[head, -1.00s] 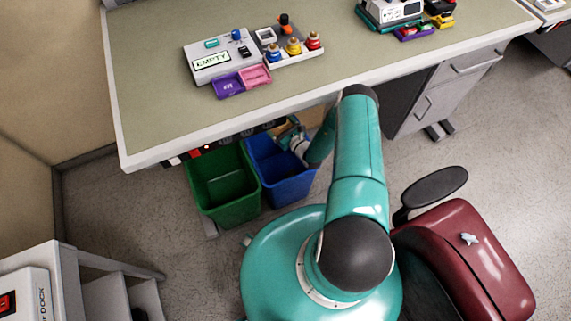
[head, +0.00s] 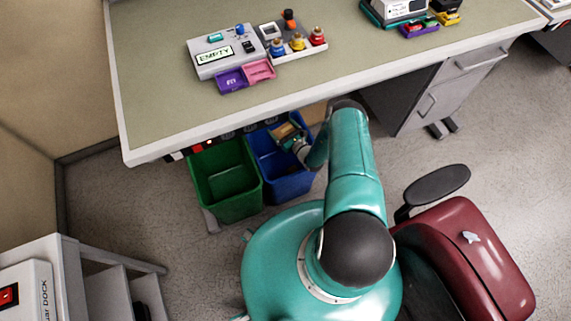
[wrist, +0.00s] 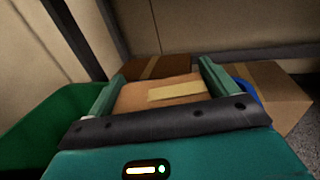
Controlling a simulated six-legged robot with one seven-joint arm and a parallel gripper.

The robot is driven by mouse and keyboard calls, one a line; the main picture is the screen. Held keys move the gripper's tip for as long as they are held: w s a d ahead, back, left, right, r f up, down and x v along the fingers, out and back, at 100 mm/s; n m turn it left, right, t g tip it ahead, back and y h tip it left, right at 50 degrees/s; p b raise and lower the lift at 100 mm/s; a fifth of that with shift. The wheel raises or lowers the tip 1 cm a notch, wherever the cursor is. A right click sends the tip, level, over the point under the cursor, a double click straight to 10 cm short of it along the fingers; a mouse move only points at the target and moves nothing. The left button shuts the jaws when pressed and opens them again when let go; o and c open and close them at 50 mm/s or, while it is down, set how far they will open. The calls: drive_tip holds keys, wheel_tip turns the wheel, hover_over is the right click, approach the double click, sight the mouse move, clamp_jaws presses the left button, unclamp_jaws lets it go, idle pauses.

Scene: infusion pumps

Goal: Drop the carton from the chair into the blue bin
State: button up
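The carton (wrist: 140,95), brown cardboard with a pale tape strip, fills the gap between the two green fingers of my gripper (wrist: 163,72) in the wrist view. My gripper is shut on it. In the head view the carton (head: 286,131) and my gripper (head: 290,136) are at the far part of the blue bin (head: 289,184), above its opening; the carton's underside is hidden. A sliver of the blue bin's rim (wrist: 247,91) shows in the wrist view. The dark red chair (head: 475,280) is at the right and carries only a small pale item (head: 470,237).
A green bin (head: 227,188) stands directly left of the blue bin. The desk (head: 160,105) overhangs behind both bins. Other boxes, one brown (wrist: 158,67) and one at the right (wrist: 275,95), lie beyond in the wrist view. A white cart (head: 70,270) stands at lower left.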

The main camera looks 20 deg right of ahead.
drive_tip(key=shift+o, duration=1.3)
drive_tip(key=shift+s, duration=0.1)
drive_tip(key=v, duration=1.3)
drive_tip(key=shift+s, duration=0.3)
drive_tip(key=shift+d+r, duration=0.1)
